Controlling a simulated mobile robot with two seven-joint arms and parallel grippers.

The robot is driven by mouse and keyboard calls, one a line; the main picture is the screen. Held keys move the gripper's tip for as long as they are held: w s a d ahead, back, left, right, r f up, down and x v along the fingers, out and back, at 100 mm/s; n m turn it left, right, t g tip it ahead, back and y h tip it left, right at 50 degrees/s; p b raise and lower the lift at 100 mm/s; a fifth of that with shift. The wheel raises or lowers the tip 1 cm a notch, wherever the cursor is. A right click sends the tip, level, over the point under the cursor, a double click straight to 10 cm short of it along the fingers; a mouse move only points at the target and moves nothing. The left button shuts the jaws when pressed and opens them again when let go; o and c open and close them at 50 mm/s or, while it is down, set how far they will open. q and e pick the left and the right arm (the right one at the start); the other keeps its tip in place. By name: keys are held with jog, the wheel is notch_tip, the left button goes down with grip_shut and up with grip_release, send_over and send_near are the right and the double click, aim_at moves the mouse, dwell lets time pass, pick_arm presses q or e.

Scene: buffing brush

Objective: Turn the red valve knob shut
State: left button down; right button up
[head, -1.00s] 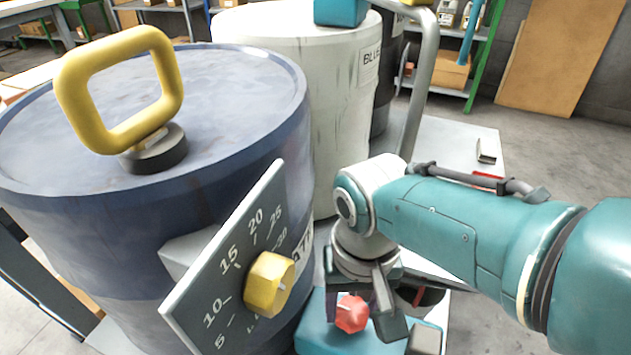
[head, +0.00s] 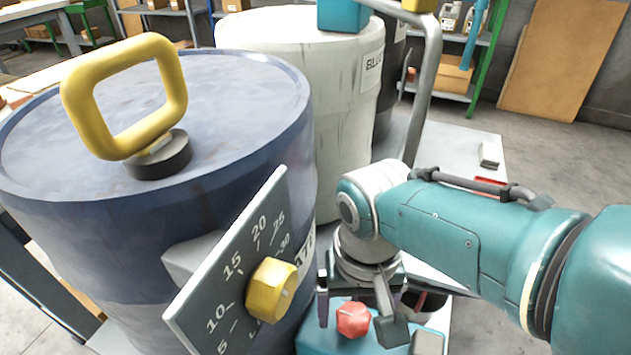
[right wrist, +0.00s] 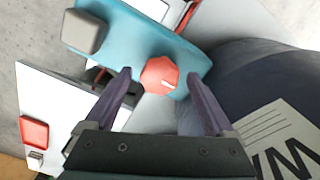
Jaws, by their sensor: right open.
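The red valve knob (head: 353,319) is faceted and sits on a teal box (head: 325,341) at the bottom middle of the head view. In the right wrist view the knob (right wrist: 159,75) shows a pale mark on its face and lies between and just beyond the fingertips. My right gripper (head: 355,318) points down at it from above. Its two fingers (right wrist: 160,73) are apart, one on each side of the knob, with gaps visible on both sides. Whether the fingers reach down past the knob's top, I cannot tell. My left gripper is not in view.
A blue drum (head: 100,225) with a yellow handle (head: 120,100) stands left. Its dial plate (head: 225,270) with a yellow knob (head: 272,290) juts close to my gripper. A white drum (head: 290,40) stands behind. A grey block (head: 428,342) sits right of the red knob.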

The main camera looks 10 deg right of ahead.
aim_at(354, 317)
notch_tip(354, 317, up, 10)
jog(key=p, duration=0.7)
jog(key=shift+p, duration=0.35)
jog(key=shift+f, duration=0.1)
